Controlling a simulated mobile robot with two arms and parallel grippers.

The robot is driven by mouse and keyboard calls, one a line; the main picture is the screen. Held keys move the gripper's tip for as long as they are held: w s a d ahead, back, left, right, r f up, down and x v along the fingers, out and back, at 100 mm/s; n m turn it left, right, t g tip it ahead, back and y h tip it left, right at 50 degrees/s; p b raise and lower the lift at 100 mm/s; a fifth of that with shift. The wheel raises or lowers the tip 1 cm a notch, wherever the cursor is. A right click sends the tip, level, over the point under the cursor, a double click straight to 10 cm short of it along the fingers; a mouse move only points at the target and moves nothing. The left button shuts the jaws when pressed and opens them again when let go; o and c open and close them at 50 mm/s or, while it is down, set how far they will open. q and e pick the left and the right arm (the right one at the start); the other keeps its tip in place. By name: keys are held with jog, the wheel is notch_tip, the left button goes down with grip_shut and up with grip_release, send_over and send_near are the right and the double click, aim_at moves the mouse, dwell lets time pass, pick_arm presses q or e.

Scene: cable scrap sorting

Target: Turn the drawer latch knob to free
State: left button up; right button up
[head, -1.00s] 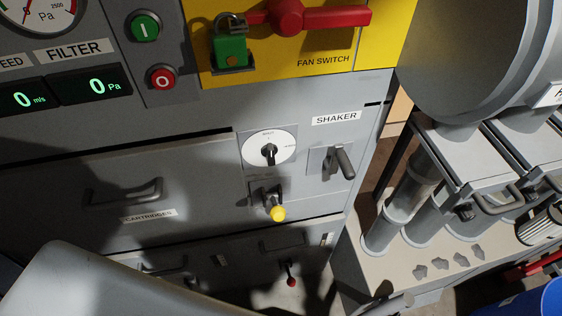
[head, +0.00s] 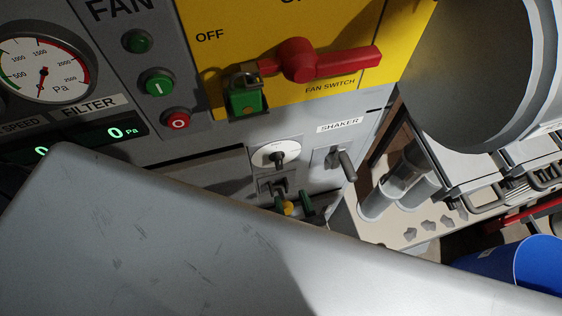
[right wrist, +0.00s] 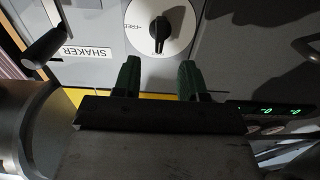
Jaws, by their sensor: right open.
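The black latch knob (head: 278,157) sits on a round white dial (head: 264,155) on the grey cabinet front. In the right wrist view the knob (right wrist: 159,34) stands about upright in the picture, and the word FREE shows on the dial to its left. My right gripper (head: 293,203) is open, with green fingers, below the dial in the head view. In the wrist view its fingertips (right wrist: 157,72) are apart and empty, just short of the dial. A yellow-tipped part (head: 287,208) shows between the fingers in the head view. My left gripper is not in view.
A SHAKER lever (head: 346,165) sticks out just right of the dial. Above are the red fan switch handle (head: 335,62) and a green padlocked block (head: 244,102). My own grey arm link covers the lower head view and hides the drawers. A blue bin (head: 520,262) stands right.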

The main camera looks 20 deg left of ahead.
aim_at(280, 166)
jog(key=p+x, duration=0.1)
jog(key=x, duration=0.7)
grip_shut()
